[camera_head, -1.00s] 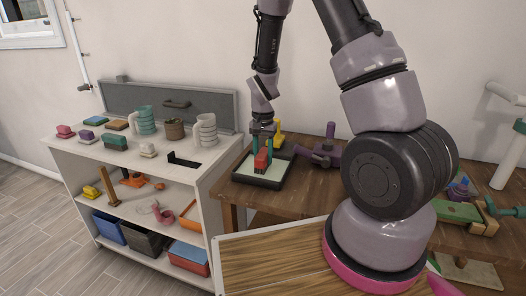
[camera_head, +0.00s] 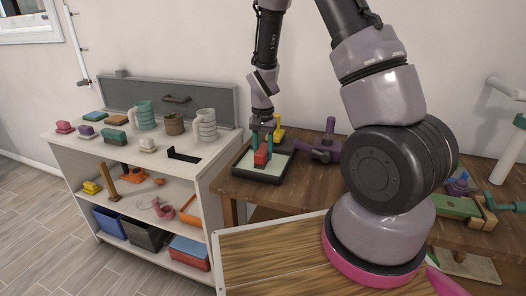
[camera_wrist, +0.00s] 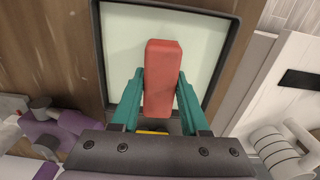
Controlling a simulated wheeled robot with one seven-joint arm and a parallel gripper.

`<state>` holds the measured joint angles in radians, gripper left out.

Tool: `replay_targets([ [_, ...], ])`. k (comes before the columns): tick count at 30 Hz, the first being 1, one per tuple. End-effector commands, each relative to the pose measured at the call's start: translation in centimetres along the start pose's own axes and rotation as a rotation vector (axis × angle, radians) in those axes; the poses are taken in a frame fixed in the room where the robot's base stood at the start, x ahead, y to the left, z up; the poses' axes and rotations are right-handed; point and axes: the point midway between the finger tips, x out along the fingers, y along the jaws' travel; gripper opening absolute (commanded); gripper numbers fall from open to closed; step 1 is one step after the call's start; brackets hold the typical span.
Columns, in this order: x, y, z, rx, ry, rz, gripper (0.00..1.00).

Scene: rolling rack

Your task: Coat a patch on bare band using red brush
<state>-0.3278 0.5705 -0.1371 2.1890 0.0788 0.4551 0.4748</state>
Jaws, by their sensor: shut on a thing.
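My gripper (camera_head: 262,140) has teal fingers and is shut on the red brush (camera_head: 261,157), a red block. The brush is over a dark-rimmed tray (camera_head: 244,178) with a pale flat inside, on the wooden table. In the wrist view the red brush (camera_wrist: 161,75) stands between the two fingers, in front of the pale tray (camera_wrist: 101,60). I cannot tell whether the brush touches the tray's surface. I cannot pick out the bare band for certain in these views.
A purple clamp-like tool (camera_head: 324,150) stands right of the tray, and a yellow object (camera_head: 279,132) is behind it. A white shelf unit (camera_head: 206,180) with mugs, blocks and bins is at left. A wooden board (camera_head: 265,262) lies in front. Green and wooden blocks (camera_head: 455,206) are at right.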

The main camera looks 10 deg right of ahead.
Motion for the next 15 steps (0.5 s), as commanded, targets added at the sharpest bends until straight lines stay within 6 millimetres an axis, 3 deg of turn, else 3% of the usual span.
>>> replay_targets([
  [15, 0.63, -0.01, -0.03, -0.001, 0.001, 0.000, 0.00],
])
